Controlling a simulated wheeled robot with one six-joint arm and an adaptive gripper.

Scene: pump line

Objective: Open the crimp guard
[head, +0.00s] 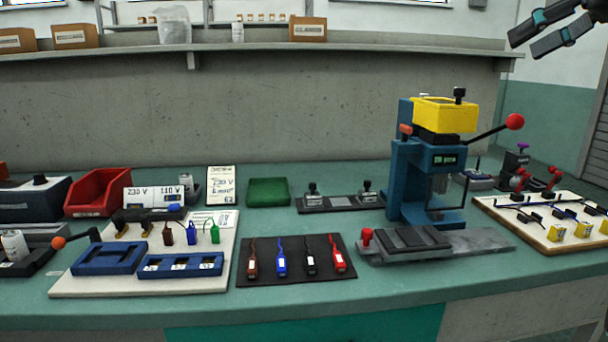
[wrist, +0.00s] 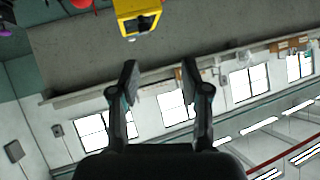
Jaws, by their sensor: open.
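A blue crimp press (head: 399,180) stands at the right of the bench. A yellow box-like cover (head: 446,116), seemingly the crimp guard, sits on its upper part, with a black knob (head: 460,94) above it. A lever with a red ball (head: 515,121) sticks out to the right. The yellow cover also shows at the top of the wrist view (wrist: 128,24). My gripper (head: 526,42) is high at the upper right, above and apart from the press. In the wrist view my gripper (wrist: 158,75) has its fingers spread, with nothing between them.
A grey slide plate (head: 480,243) lies before the press. A white board (head: 552,242) with yellow blocks and red-handled clamps is at the right. A black mat (head: 296,273) with several coloured connectors, a green tray (head: 268,191) and a red bin (head: 97,190) are left. Air around my gripper looks clear.

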